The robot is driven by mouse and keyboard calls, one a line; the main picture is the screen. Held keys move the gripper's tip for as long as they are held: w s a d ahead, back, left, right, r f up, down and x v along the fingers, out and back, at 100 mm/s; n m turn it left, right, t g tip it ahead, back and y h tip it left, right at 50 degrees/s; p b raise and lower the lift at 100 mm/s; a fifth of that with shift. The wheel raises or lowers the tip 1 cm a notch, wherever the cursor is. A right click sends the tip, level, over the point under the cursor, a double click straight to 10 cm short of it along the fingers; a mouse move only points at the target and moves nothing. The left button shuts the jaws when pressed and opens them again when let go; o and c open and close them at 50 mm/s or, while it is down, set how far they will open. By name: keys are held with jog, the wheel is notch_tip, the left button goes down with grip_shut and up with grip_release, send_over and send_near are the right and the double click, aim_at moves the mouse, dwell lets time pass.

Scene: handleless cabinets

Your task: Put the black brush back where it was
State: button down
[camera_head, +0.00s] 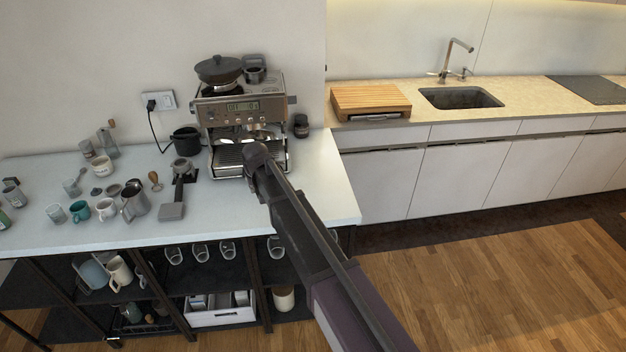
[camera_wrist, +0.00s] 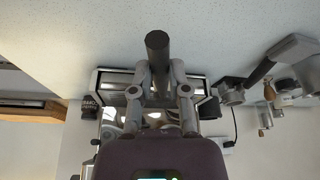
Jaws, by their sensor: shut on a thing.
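A dark cylinder, which looks like the black brush (camera_wrist: 157,46), is between the fingers of my gripper (camera_wrist: 160,74) in the wrist view. The fingers are shut on it, and its round end sticks out past their tips. The bristles cannot be made out. In the head view my gripper (camera_head: 257,158) is in front of the coffee machine (camera_head: 238,112), above the front of the white counter (camera_head: 318,200). My arm and gripper hide part of the machine's front and the counter there. I cannot tell the brush apart from the gripper in that view.
Left of the machine are a portafilter (camera_head: 182,172), a grey tamping mat (camera_head: 172,211), a black container (camera_head: 187,140), a steel jug (camera_head: 134,203) and several cups. A small dark jar (camera_head: 301,126) stands to its right. The counter's right end is mostly clear.

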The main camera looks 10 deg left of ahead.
jog(key=shift+w+a, duration=0.1)
jog(key=shift+a, duration=0.1)
dwell(0.3)
jog(key=shift+d+f, duration=0.1)
jog(key=shift+d, duration=0.1)
jog(key=d+f+m+t+b, duration=0.1)
jog(key=d+f+b, duration=0.2)
jog(key=d, duration=0.7)
jog(key=d+f+m+t+b, duration=0.1)
jog(key=d+f+b, duration=0.2)
jog(key=d, duration=0.8)
jog(key=shift+d+m+t+b, duration=0.15)
jog(key=shift+m+t+b, duration=0.25)
jog(key=shift+b, duration=0.65)
jog(key=shift+w, duration=0.15)
jog(key=w, duration=0.4)
jog(key=w+a+f+b, duration=0.1)
jog(key=w, duration=0.4)
jog(key=w+a, duration=0.1)
jog(key=w, duration=0.4)
jog(key=shift+w+a+f, duration=0.1)
jog(key=shift+w+f, duration=0.1)
